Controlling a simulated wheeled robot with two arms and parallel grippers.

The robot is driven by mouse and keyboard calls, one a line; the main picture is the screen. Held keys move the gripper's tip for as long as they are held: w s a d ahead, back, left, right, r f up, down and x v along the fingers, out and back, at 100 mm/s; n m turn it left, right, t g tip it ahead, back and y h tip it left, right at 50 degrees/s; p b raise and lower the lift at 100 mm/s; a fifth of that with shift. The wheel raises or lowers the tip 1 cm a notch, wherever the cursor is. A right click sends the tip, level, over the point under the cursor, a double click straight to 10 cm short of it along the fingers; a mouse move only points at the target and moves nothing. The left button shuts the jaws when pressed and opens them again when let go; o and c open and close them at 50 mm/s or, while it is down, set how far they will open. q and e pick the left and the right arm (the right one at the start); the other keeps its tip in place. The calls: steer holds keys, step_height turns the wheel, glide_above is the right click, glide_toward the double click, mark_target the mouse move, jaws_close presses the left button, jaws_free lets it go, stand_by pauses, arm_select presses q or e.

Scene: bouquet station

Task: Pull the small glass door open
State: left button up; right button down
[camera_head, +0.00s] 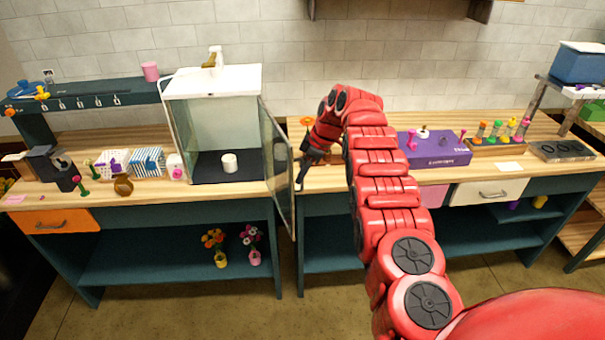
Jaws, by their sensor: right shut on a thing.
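The small glass door (277,165) belongs to a white-topped glass cabinet (212,84) on the left workbench. The door stands swung open, hinged on the cabinet's right side and angled out over the bench's front edge. My right gripper (302,175) is at the door's free edge, shut on the door's handle, which is mostly hidden by the fingers. My red right arm reaches up from the lower right to it. My left gripper is not in view.
A purple box (436,152) and a rack of colourful bottles (497,144) stand on the right bench. Boxes with striped sides (147,161) and a brown pot (123,185) stand left of the cabinet. Flower pots (221,259) sit on the lower shelf.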

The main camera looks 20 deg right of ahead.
steer(key=c, duration=0.9)
jaws_free()
steer(key=shift+r, duration=0.1)
steer(key=shift+d+r+b, duration=0.15)
steer(key=shift+r+b, duration=0.1)
steer(key=shift+b, duration=0.05)
steer(key=p+v, duration=0.5)
steer(key=v, duration=1.1)
steer(key=shift+s+r+p, duration=0.2)
steer(key=shift+r+p, duration=0.05)
steer(key=shift+p, duration=0.15)
